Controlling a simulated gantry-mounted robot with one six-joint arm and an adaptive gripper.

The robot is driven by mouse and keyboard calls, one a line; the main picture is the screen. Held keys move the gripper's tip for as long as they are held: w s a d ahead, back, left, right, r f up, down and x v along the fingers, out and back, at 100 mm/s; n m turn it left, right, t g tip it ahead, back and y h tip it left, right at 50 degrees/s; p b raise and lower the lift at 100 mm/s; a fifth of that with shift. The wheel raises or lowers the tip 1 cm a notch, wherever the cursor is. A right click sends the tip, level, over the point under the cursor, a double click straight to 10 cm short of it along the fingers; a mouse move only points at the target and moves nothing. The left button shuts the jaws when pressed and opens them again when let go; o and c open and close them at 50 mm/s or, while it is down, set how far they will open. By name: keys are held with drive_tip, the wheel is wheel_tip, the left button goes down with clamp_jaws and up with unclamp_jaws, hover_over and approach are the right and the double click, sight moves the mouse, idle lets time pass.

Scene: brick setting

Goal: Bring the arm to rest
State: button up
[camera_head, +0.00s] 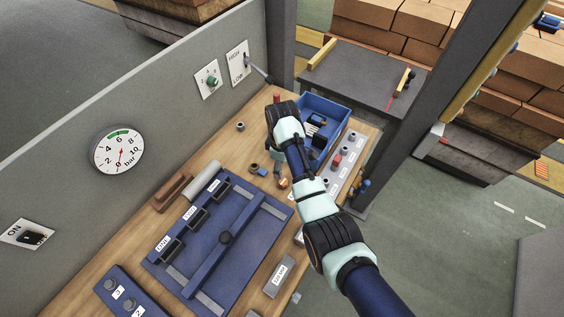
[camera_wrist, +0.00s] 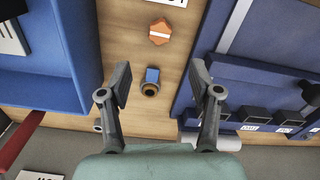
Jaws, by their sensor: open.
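My arm reaches over the wooden workbench (camera_head: 262,116) from the lower right in the head view. My gripper (camera_head: 278,172) points down there and is mostly hidden by the arm. In the wrist view my gripper (camera_wrist: 161,84) is open, its two fingers wide apart and empty. A small blue fitting with a brass-coloured ring (camera_wrist: 151,82) shows between the fingers, on the bench below. An orange piece with a pale band (camera_wrist: 159,33) lies beyond it. The blue fitting also shows in the head view (camera_head: 260,170), left of the gripper.
A blue bin (camera_head: 336,105) holding dark parts stands behind the arm. A blue fixture (camera_head: 238,207) lies to the left, beside a grey roll (camera_head: 203,180). A grey panel (camera_head: 75,160) with a gauge (camera_head: 117,150) and a lever (camera_head: 260,74) borders the bench.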

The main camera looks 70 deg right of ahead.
drive_tip(key=shift+r, duration=0.9)
